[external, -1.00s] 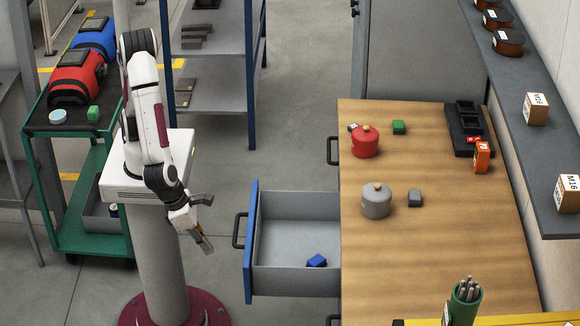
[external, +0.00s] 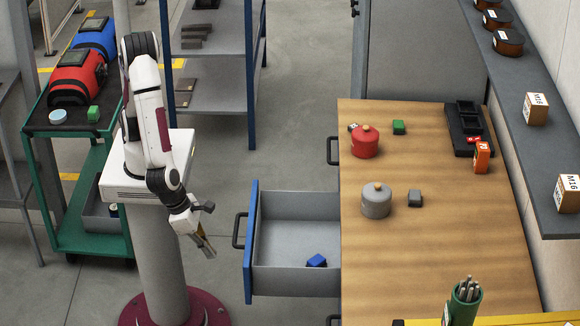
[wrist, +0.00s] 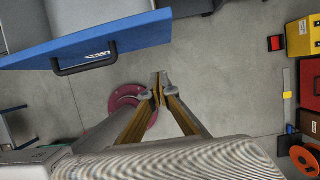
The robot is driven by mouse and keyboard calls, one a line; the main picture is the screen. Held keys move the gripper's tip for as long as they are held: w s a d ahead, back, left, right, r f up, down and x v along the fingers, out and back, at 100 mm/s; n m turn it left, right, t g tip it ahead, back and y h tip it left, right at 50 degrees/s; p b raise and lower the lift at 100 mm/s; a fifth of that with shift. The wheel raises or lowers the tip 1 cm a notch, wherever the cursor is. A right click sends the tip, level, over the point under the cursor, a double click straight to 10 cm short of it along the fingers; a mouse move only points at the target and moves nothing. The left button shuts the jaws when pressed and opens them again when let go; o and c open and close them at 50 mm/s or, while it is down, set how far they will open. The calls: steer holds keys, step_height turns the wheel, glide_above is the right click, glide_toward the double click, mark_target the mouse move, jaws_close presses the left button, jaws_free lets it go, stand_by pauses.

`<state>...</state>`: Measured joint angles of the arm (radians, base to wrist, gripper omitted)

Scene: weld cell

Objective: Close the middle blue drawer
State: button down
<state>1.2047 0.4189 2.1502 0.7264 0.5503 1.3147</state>
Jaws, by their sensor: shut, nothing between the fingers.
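The middle blue drawer (external: 251,240) is pulled out from the left side of the wooden-topped bench (external: 440,240). Its blue front faces left and carries a black handle (external: 238,230). A small blue block (external: 316,261) lies inside on the grey drawer floor. My gripper (external: 211,254) is shut and empty, pointing down, just left of the drawer front and apart from it. In the wrist view my gripper (wrist: 160,82) shows its fingertips together over the floor. The blue drawer front (wrist: 95,45) and its handle (wrist: 85,66) are at upper left there.
On the bench stand a red canister (external: 365,142), a grey canister (external: 376,202) and a green cup of rods (external: 467,300). A green cart (external: 90,235) is at the left and a blue-framed shelf (external: 251,80) behind. The floor between shelf and drawer is clear.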

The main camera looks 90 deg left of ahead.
mark_target(336, 273)
steer(key=w+f, duration=0.7)
steer(key=f, duration=0.1)
stand_by(0.7)
steer(key=shift+w, duration=0.15)
steer(key=w, duration=2.6)
steer(key=shift+w+f, duration=0.1)
steer(key=shift+w, duration=1)
steer(key=shift+s+r, duration=0.2)
